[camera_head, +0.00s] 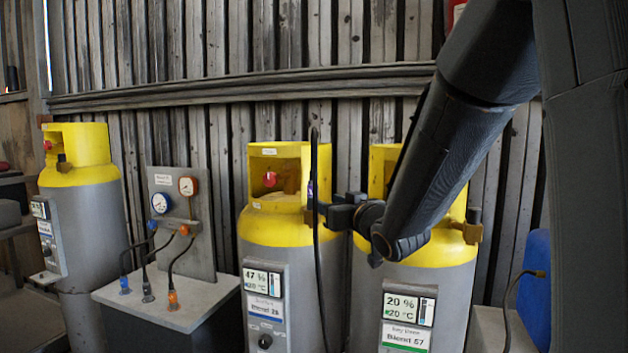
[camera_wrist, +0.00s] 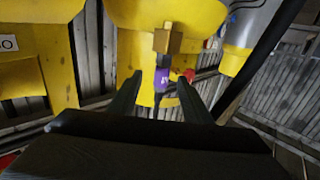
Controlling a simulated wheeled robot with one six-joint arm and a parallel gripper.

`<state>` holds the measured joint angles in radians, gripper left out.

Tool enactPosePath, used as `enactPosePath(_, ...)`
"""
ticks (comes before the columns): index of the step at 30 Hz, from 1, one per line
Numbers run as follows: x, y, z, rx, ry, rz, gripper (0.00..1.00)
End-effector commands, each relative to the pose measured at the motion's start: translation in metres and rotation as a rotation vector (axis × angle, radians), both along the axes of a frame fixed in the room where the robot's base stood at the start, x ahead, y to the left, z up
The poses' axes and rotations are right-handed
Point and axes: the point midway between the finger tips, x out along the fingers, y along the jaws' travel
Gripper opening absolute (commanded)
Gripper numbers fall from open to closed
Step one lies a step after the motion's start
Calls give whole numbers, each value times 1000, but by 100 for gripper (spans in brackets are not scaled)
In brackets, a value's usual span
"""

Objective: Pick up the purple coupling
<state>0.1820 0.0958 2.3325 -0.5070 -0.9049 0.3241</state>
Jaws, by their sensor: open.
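The purple coupling (camera_wrist: 161,80) shows in the wrist view just below a brass fitting (camera_wrist: 167,41) on a yellow-topped cylinder. It lies between the two fingers of my open gripper (camera_wrist: 163,88), with a visible gap to the fingers. In the head view a small purple patch of the coupling (camera_head: 311,190) shows at the side of the middle cylinder (camera_head: 284,240), with a black hose (camera_head: 318,265) hanging there. My gripper (camera_head: 322,212) reaches it from the right, and its fingertips are partly hidden against the hose.
Another yellow-topped cylinder (camera_head: 425,275) stands close behind my arm, and one (camera_head: 85,215) stands at far left. A gauge panel (camera_head: 180,225) with several hoses sits on a grey box (camera_head: 165,315). A blue object (camera_head: 535,290) is at right. A plank wall closes the back.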

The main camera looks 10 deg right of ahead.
Motion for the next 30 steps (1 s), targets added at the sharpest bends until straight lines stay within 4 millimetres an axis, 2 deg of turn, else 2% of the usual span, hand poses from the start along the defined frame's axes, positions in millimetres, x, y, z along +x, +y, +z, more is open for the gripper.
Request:
enactPosePath(1,-1,-3,7,2,-9,0,45)
enactPosePath(5,3,-3,10,4,-18,2,45)
enactPosePath(17,36,9,8,4,-15,4,45)
enactPosePath(24,64,19,7,3,-16,3,45)
enactPosePath(30,74,21,7,3,-17,2,45)
